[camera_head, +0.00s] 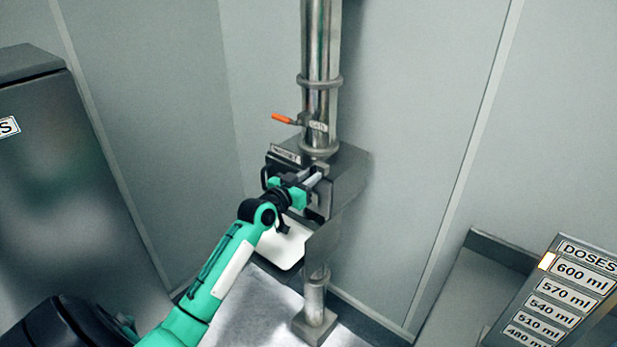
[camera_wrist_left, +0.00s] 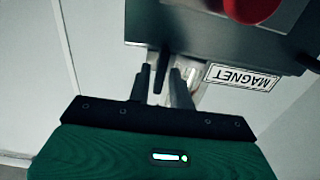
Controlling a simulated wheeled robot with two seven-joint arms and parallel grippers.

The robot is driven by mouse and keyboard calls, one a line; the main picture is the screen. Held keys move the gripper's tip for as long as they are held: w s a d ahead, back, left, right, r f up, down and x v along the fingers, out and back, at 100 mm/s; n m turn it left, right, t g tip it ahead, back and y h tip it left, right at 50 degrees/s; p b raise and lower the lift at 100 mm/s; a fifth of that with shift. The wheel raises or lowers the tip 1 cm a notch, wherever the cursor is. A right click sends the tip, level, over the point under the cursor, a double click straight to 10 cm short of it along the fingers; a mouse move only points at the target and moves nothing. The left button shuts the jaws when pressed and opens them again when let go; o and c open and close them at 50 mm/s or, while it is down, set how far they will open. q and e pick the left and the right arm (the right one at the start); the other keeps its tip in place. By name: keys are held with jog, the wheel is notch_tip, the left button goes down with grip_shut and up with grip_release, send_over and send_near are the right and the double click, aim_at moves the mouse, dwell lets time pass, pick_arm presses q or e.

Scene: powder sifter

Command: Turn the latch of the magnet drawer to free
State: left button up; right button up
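The magnet drawer (camera_head: 341,178) is a grey metal box on the steel pipe, with a "MAGNET" label (camera_head: 284,154) at its upper left. The label also shows upside down in the left wrist view (camera_wrist_left: 242,77). My left gripper (camera_head: 313,181) is at the front of the box. In the left wrist view its two dark fingers (camera_wrist_left: 161,73) stand apart, pointing at the box's edge. A narrow dark bar (camera_wrist_left: 162,66) shows between the fingertips and may be the latch; I cannot tell whether they touch it. The gripper hides much of the front in the head view.
An orange-handled valve (camera_head: 283,118) sits on the pipe above the box. A white tray-like piece (camera_head: 287,246) is below the gripper. A grey cabinet (camera_head: 60,170) stands left, and a "DOSES" panel (camera_head: 565,295) is at lower right. A red part (camera_wrist_left: 250,8) shows in the wrist view.

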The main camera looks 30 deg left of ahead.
pick_arm(q)
grip_shut()
jog(key=shift+n, duration=0.3)
jog(key=n+p, duration=0.1)
jog(key=n, duration=0.2)
jog(key=shift+a, duration=0.1)
jog(key=n+p, duration=0.1)
jog(key=n, duration=0.3)
jog(key=n+p, duration=0.2)
jog(key=n, duration=0.3)
jog(key=n+p, duration=0.1)
jog(key=n, duration=0.4)
jog(key=shift+a+f+p, duration=0.2)
jog(key=shift+f+p, duration=0.05)
jog(key=shift+p, duration=0.05)
jog(key=shift+n, duration=0.4)
